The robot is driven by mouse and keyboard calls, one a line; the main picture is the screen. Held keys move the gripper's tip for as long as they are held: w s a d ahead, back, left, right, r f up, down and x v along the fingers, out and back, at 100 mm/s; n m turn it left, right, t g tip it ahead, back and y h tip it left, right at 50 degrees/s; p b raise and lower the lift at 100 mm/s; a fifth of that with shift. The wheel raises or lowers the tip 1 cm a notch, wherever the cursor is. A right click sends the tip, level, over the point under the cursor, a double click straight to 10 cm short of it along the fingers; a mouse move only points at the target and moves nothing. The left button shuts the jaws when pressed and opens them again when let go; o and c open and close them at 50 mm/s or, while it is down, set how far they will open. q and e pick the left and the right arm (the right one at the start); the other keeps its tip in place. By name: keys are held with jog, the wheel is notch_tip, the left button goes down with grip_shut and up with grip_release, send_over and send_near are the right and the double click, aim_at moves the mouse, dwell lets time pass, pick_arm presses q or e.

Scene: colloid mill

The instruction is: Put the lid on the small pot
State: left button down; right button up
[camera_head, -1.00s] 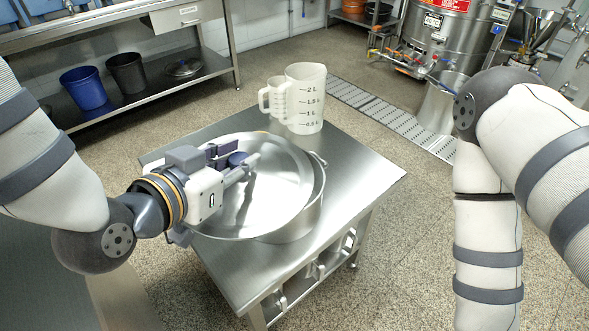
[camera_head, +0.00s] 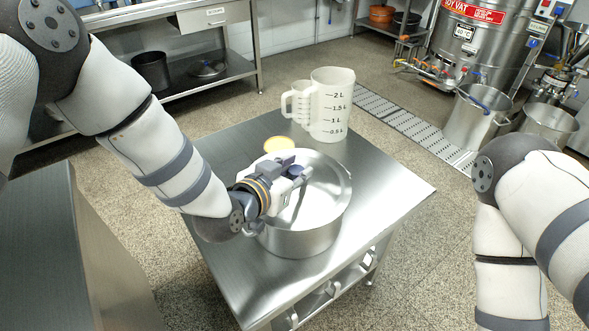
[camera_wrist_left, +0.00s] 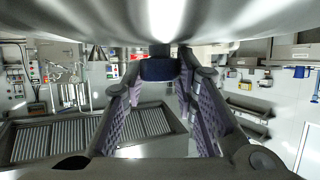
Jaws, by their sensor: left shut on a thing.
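The small pot (camera_head: 300,243) is a silver steel pot standing on a steel table. The shiny round lid (camera_head: 326,197) lies over the pot's mouth, roughly level and lined up with it. The pot's rim is mostly hidden, so I cannot tell whether the lid is fully seated. My left gripper (camera_head: 300,172) is shut on the lid's dark knob. In the left wrist view the lid's shiny underside or face (camera_wrist_left: 160,20) fills the top, with the dark knob (camera_wrist_left: 158,69) between the fingers. My right gripper is out of view; only the right arm shows.
Two measuring jugs, a large one (camera_head: 331,105) and a smaller one (camera_head: 299,103), stand behind the pot on the steel table (camera_head: 390,190). A yellow disc (camera_head: 279,144) lies near the pot's back left. The table's right side is clear.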

pick_arm(q)
jog(key=c, duration=1.3)
grip_release()
jog(key=shift+r, duration=0.2)
jog(key=p+v, duration=0.2)
jog(key=v, duration=0.9)
jog(key=shift+w, duration=0.1)
jog(key=shift+s+a, duration=0.3)
jog(key=shift+s, duration=0.25)
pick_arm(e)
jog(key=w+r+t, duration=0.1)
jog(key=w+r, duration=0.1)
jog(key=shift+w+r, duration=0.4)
